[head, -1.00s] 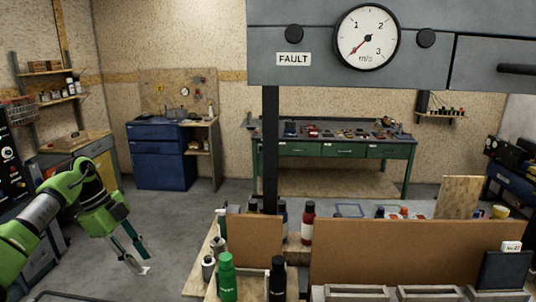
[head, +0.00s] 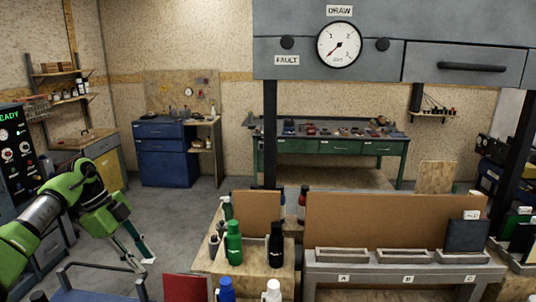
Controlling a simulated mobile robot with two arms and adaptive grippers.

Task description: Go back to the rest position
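My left arm, green and grey, comes in from the left in the head view. My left gripper (head: 140,261) hangs low over the grey floor, fingers pointing down. Its two fingers look apart, with nothing seen between them. My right gripper is not in view.
A wooden bench with a green bottle (head: 234,243) and a black bottle (head: 276,245) stands ahead, beside a rack of grey trays (head: 404,256). A grey gauge panel (head: 300,48) hangs above. Floor is clear at left centre.

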